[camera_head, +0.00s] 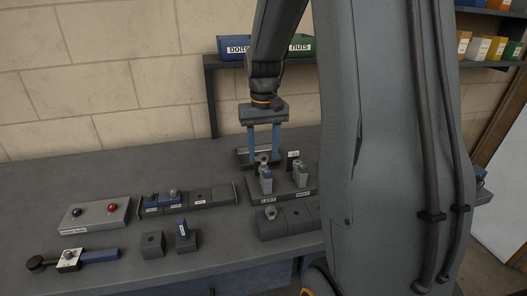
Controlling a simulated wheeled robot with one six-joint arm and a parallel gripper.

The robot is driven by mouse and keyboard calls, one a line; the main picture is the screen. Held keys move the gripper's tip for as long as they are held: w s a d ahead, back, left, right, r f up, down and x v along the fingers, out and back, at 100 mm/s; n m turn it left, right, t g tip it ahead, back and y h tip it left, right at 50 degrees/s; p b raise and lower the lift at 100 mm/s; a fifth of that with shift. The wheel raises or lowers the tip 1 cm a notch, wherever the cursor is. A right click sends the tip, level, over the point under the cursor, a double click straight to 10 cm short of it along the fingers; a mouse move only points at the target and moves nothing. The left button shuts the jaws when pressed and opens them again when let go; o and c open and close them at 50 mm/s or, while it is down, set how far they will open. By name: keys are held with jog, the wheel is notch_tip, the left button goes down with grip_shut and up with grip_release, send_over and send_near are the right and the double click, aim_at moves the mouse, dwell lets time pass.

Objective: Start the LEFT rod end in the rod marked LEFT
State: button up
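My gripper (264,160) points down at the back of the bench, its two blue fingers apart. A small silver ring-shaped rod end (263,158) shows in the gap between the fingertips, at the top of the left upright rod (266,180). No finger visibly touches it, and whether its thread is in the rod cannot be told. The left rod stands in a dark holder (285,190) behind the label LEFT (268,200). A similar rod (302,175) stands to its right behind another label. Another silver rod end (271,212) sits in a dark block in front.
A grey box with a blue and a red button (95,213) lies at left. A divided tray (215,194), small dark blocks (152,244) and a blue-handled tool (98,255) lie nearby. Bins (232,46) stand on a shelf behind. My arm column hides the right side.

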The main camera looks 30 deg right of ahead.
jog(key=shift+r+b, duration=0.7)
jog(key=shift+r, duration=3.2)
